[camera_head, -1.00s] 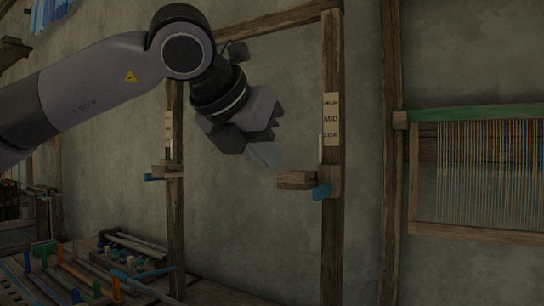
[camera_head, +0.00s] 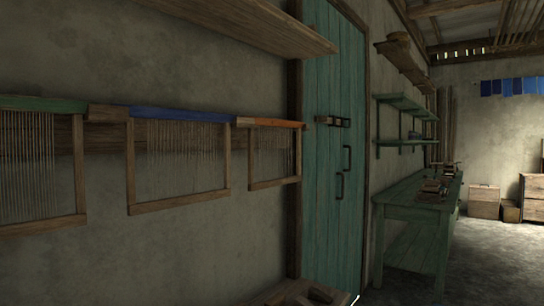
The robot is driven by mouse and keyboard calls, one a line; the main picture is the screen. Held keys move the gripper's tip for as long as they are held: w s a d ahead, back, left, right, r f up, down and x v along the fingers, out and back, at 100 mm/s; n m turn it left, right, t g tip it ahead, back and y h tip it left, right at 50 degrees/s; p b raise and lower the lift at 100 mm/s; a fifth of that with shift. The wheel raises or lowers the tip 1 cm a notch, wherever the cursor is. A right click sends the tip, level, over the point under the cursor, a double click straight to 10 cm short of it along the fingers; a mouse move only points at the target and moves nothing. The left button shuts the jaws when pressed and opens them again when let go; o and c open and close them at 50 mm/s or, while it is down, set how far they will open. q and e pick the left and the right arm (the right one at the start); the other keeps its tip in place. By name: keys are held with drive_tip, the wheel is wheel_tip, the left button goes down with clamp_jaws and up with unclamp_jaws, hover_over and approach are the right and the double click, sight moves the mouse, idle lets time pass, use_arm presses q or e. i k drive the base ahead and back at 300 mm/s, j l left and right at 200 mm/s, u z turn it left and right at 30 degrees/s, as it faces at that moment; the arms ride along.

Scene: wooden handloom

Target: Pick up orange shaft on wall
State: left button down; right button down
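The orange shaft (camera_head: 275,123) hangs on the wall as the top bar of a wooden frame strung with heddles. It is the furthest right of three such frames, close to the green door. Its whole frame shows and nothing covers it. The frame with the blue shaft (camera_head: 180,114) hangs to its left, and the one with the green shaft (camera_head: 42,104) is at the left edge, partly cut off. Neither of my grippers is in view.
A wooden shelf (camera_head: 236,22) juts out above the frames. A wooden piece (camera_head: 302,293) shows low at the bottom edge. The green door (camera_head: 333,150) is shut. A green workbench (camera_head: 418,212) stands beyond it, with open floor (camera_head: 470,270) to the right.

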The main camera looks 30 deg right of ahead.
sight(252, 186)
drive_tip(key=k+l, duration=0.1)
drive_tip(key=l, duration=0.25)
drive_tip(key=k+l, duration=0.1)
drive_tip(key=l, duration=0.2)
drive_tip(key=k+l, duration=0.15)
drive_tip(key=l, duration=0.2)
drive_tip(key=k+l, duration=0.1)
drive_tip(key=l, duration=0.25)
